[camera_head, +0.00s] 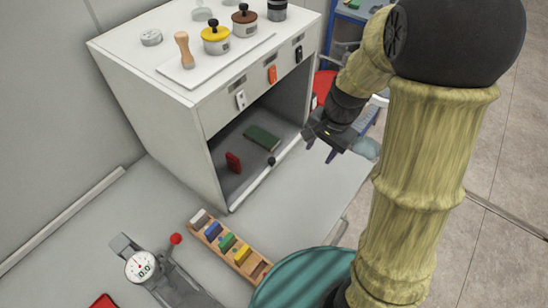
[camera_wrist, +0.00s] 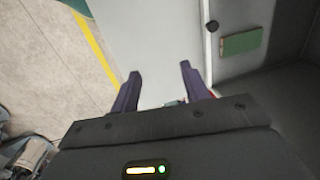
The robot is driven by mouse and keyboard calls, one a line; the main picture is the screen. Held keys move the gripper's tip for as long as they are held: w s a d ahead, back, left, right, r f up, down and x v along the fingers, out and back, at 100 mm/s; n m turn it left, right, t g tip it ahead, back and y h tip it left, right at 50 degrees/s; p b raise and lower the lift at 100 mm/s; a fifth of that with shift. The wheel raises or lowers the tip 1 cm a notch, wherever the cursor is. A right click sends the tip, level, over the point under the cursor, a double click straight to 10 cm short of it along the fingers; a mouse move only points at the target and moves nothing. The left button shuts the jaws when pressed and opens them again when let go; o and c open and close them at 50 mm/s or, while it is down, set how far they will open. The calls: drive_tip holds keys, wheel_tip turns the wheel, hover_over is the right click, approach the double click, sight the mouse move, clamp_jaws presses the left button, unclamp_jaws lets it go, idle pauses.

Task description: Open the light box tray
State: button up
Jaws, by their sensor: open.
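The light box (camera_head: 170,115) is a white cabinet with an open, dark front. A thin white strip, seemingly the tray's front edge (camera_head: 246,186), runs along the bottom of the opening, level with the box front. A small black knob (camera_head: 271,161) sits on it; it also shows in the wrist view (camera_wrist: 212,26). The tray edge (camera_wrist: 207,60) shows there too. My gripper (camera_head: 320,150) is open and empty, to the right of the knob and apart from it. Its two fingers (camera_wrist: 160,70) point towards the pale tabletop in front of the tray edge.
Inside the box lie a green block (camera_head: 262,138) and a red block (camera_head: 233,162). A wooden rack (camera_head: 215,238) with coloured blocks and a dial gauge (camera_head: 141,266) stand on the bench. Jars and a wooden-handled tool (camera_head: 184,50) stand on top. The tabletop before the opening is clear.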

sight(272, 159)
drive_tip(key=w+a+f+m+y, duration=0.1)
drive_tip(key=w+a+f+m, duration=0.2)
drive_tip(key=w+m, duration=0.1)
drive_tip(key=w+a+f+m+g+y+b, duration=0.1)
drive_tip(key=w+a+f+m+y, duration=0.1)
drive_tip(key=w, duration=0.5)
drive_tip(key=a+f+m, duration=0.1)
drive_tip(key=a+m, duration=0.1)
drive_tip(key=shift+m, duration=0.3)
drive_tip(key=shift+a, duration=0.15)
drive_tip(key=p+x, duration=0.1)
drive_tip(key=x, duration=1.1)
drive_tip(key=shift+s+p, duration=0.2)
drive_tip(key=shift+p, duration=0.2)
clamp_jaws()
